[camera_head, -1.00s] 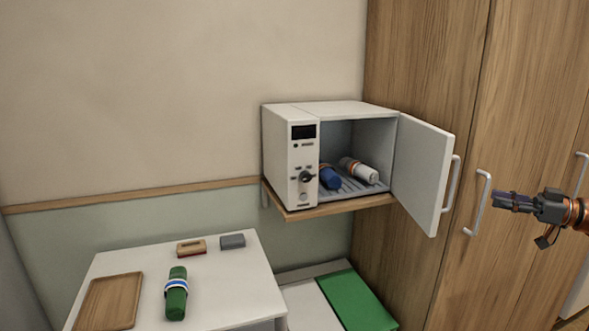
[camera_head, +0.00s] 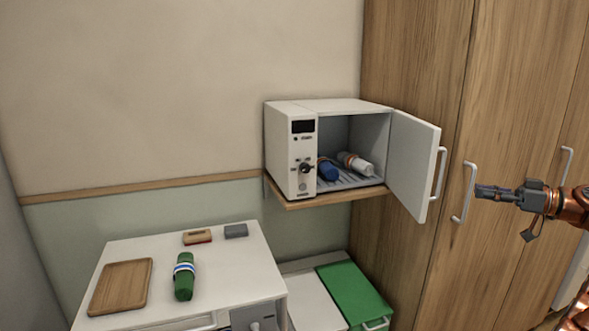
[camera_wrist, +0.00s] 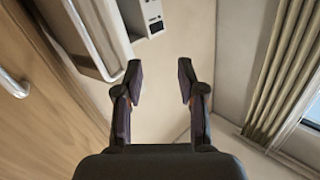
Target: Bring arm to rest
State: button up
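My gripper (camera_head: 480,191) is at the right of the head view, in front of the wooden wardrobe and to the right of the open cabinet door. In the wrist view my gripper (camera_wrist: 160,82) has its two fingers apart with nothing between them. My arm comes in from the right edge, and most of it is out of view.
Wardrobe handles (camera_head: 464,195) stick out nearby.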

jog(key=w+a+m+g+h, duration=0.25)
jog(key=a+m, duration=0.25)
jog(key=a, duration=1.2)
jog(key=s+a+f+m+g+h, duration=0.1)
jog(key=s+a+f+m+g, duration=0.15)
jog(key=s+a, duration=0.4)
jog(key=s+a+f+m+g+h, duration=0.1)
jog(key=s+a+f+g+h, duration=0.15)
jog(key=a, duration=0.65)
jog(key=s+a+f+g+h, duration=0.1)
jog(key=s+a+f+h, duration=0.2)
jog(key=s, duration=0.6)
jog(key=s+a+f+g, duration=0.2)
jog(key=s+a+f, duration=0.15)
jog(key=s, duration=0.55)
jog(key=s+d+f+h, duration=0.3)
jog(key=s+f, duration=0.1)
jog(key=s, duration=0.6)
jog(key=s+d+f+h, duration=0.2)
jog(key=s+d+f, duration=0.1)
jog(key=s, duration=0.7)
jog(key=shift+d+f+m+g+h, duration=0.15)
jog(key=shift+f+m+g+h, duration=0.3)
jog(key=shift+f, duration=0.45)
